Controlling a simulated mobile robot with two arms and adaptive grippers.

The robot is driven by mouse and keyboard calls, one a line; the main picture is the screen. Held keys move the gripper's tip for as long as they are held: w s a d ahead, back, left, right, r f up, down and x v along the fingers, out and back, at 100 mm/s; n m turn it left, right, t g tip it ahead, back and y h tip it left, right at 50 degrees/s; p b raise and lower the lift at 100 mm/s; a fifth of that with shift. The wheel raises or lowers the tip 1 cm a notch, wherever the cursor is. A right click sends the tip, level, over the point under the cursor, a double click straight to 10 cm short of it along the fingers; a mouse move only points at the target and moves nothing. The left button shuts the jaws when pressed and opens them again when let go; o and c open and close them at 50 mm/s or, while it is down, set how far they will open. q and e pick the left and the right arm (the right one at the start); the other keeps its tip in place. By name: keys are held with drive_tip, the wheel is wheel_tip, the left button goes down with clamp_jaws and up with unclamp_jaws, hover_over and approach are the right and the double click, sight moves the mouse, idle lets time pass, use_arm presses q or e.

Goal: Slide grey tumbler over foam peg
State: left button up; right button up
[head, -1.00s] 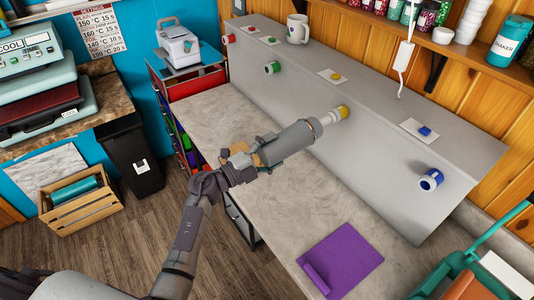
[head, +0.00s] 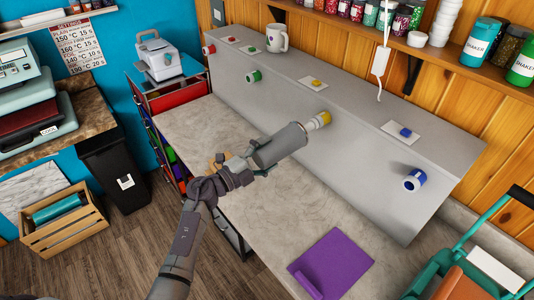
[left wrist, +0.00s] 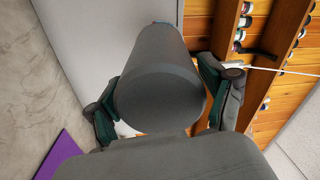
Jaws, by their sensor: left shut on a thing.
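The grey tumbler (head: 278,148) is held in my left gripper (head: 258,166), tilted up toward the sloped grey panel. In the left wrist view the tumbler (left wrist: 160,90) fills the middle, between the two fingers of my left gripper (left wrist: 165,97). A white foam peg with a yellow band (head: 322,119) sticks out of the panel just beyond the tumbler's far end. The two look nearly in line in the head view. I cannot tell whether they touch. In the left wrist view the tumbler hides the peg. My right gripper is not in view.
The grey panel (head: 370,160) also carries a green peg (head: 253,76), a blue peg (head: 414,179) and a red peg (head: 209,50). A white mug (head: 277,38) stands on its top ledge. A purple sheet (head: 335,265) lies on the counter (head: 190,125).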

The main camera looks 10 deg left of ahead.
use_arm(q)
drive_tip(key=shift+x, duration=0.85)
drive_tip(key=o, duration=1.2)
drive_tip(key=shift+r, duration=0.1)
